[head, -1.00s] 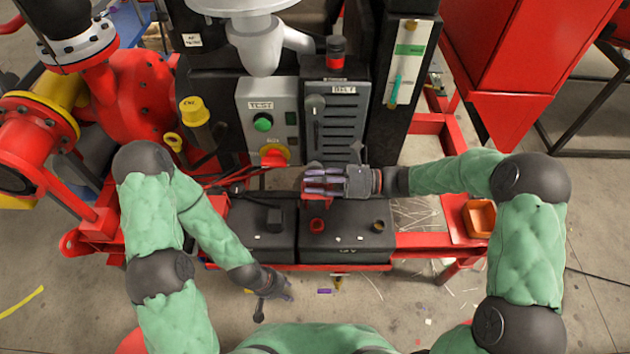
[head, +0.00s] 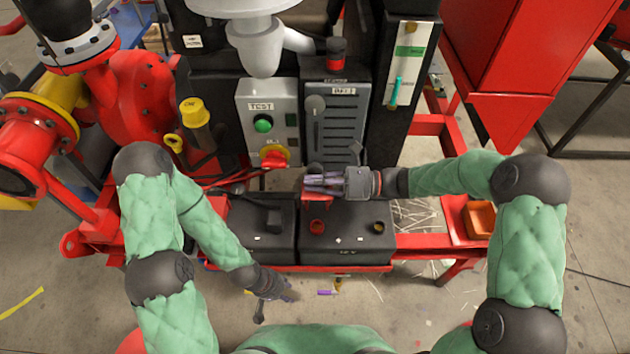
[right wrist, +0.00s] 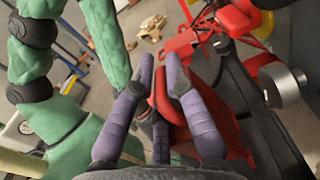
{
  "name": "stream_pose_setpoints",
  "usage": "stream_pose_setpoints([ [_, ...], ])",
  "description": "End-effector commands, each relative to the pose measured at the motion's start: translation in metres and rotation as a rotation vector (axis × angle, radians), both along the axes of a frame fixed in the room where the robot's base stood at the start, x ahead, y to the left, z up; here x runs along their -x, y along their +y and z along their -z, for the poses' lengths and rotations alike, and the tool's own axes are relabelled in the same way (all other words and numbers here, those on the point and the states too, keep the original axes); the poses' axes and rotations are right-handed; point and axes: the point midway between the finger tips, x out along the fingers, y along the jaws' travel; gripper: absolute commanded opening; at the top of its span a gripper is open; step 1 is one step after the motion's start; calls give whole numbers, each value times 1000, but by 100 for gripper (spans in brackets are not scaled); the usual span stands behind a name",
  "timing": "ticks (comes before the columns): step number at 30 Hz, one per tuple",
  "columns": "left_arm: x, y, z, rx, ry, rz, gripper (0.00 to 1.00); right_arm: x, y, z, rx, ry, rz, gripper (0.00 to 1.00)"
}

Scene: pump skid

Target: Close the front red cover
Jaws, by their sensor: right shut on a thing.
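The red cover (head: 314,196) stands raised behind the red terminal (head: 317,226) on the top of the right black battery (head: 346,246). My right gripper (head: 322,182) is shut on this cover, its purple fingers pointing left in the head view and hiding part of it. In the right wrist view the red cover (right wrist: 164,103) shows between the two purple fingers (right wrist: 161,78). My left gripper (head: 282,290) hangs low at the front left of the batteries, clear of them. Its fingers are too small and dark to tell open from shut.
A panel with a green button (head: 263,123) and a red-yellow switch (head: 275,157) stands close behind the batteries. A red frame rail (head: 430,240) runs along the front right, with an orange tray (head: 479,218) on it.

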Motion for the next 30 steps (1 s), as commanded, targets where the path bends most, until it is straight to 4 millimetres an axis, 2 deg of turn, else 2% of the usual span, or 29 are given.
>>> stream_pose_setpoints([
  [14, 0, 0, 3, 0, 0, 0, 40, 9, -1, 3, 0, -82, 3, 0],
  [20, 0, 0, 8, 0, 0, 0, 40, 26, -1, 12, 1, -221, 3, 0],
  [30, 0, 0, 28, 0, 0, 0, 40, 58, -1, 41, 0, -539, 3, 0],
])
